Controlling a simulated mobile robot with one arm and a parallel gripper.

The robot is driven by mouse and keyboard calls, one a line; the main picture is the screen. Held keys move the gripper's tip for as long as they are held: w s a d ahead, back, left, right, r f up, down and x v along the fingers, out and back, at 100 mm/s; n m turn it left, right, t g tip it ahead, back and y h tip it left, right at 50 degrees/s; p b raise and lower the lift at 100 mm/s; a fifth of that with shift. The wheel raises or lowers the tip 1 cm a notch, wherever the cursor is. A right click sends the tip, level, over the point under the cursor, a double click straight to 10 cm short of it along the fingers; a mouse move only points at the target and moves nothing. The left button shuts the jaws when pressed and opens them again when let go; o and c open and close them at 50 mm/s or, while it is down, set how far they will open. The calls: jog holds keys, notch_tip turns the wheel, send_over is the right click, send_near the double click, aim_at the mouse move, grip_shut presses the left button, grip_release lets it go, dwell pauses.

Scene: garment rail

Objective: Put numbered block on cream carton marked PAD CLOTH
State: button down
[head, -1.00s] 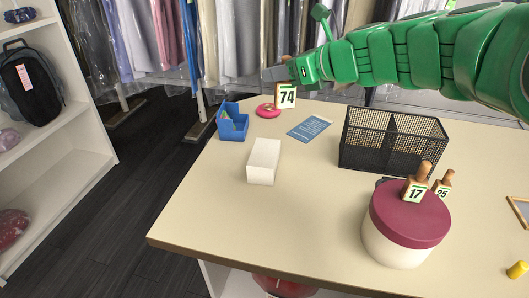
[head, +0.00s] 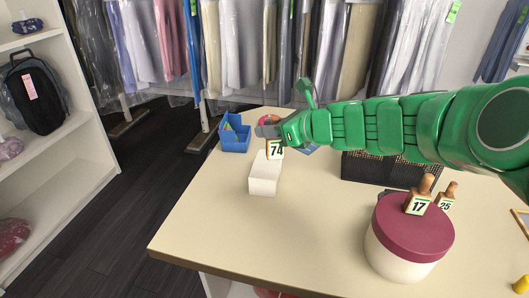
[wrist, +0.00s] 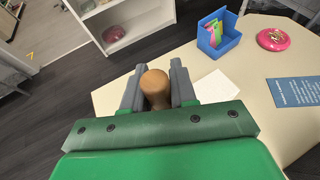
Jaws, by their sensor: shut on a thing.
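My gripper (head: 268,130) is shut on the wooden knob of a numbered block (head: 276,150) that reads 74. The wrist view shows the rounded brown knob (wrist: 155,84) between the two grey fingers; the number plate is hidden there. A plain cream-white carton (head: 264,182) lies on the table; no lettering can be read on it. In the head view the block overlaps the carton's far end. In the wrist view the carton (wrist: 217,86) shows just right of the fingers. I cannot tell whether the block touches it.
A blue open box (head: 235,140) stands behind-left of the carton. A pink dish (wrist: 277,39) and a blue card (wrist: 296,91) lie nearby. A black mesh basket (head: 385,172) is partly behind my arm. A maroon-lidded tub (head: 412,228) bears block 17 (head: 419,203); block 25 (head: 446,205) is beside it.

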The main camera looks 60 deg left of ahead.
jog(key=shift+w+a+f, duration=0.8)
jog(key=shift+a+f, duration=1.2)
jog(key=shift+f, duration=0.1)
jog(key=shift+w+a+f, duration=0.85)
jog(key=shift+a+f, duration=1.15)
jog(key=shift+f, duration=0.05)
jog(key=shift+w+a+f, duration=0.8)
jog(key=shift+a+f, duration=1.2)
jog(key=shift+f, duration=0.1)
jog(key=shift+f, duration=0.1)
jog(key=c, duration=0.9)
grip_release()
